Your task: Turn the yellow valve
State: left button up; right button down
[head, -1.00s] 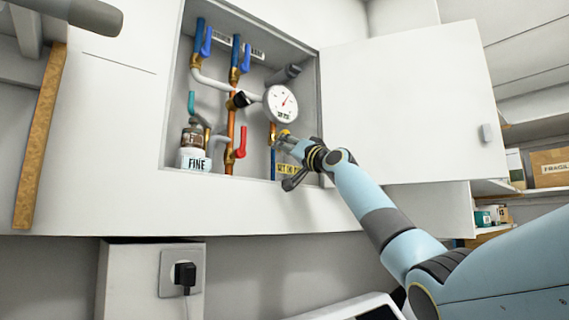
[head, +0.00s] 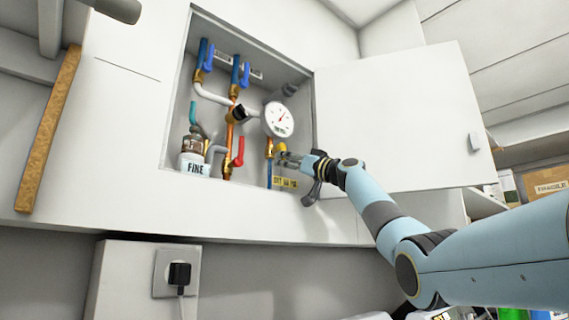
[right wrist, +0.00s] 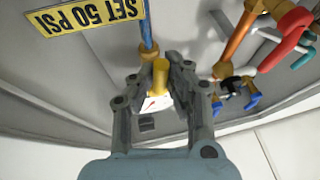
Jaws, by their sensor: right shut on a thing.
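The yellow valve (head: 281,147) sits on a copper and blue pipe below a white round pressure gauge (head: 280,119), in an open wall cabinet. In the right wrist view the yellow valve (right wrist: 160,72) stands between the two fingers. My right gripper (head: 282,159) reaches in from the right and is shut on the valve; it also shows in the right wrist view (right wrist: 167,78). The fingers hide part of the valve and the gauge in that view. A yellow tag (right wrist: 85,18) reads "SET 50 PSI". My left gripper is out of view.
To the left are a red-handled valve (head: 239,152), blue-handled valves (head: 244,75) and a bottle marked "FINE" (head: 193,160). The cabinet door (head: 395,120) stands open behind my right arm. A power socket (head: 178,274) is below.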

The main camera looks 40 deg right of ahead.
jog(key=shift+d, duration=0.15)
dwell(0.5)
jog(key=c, duration=1.3)
grip_release()
jog(key=shift+d, duration=0.2)
jog(key=shift+a, duration=0.15)
jog(key=shift+v, duration=6.05)
jog(key=shift+w, duration=0.1)
jog(key=shift+f, duration=0.1)
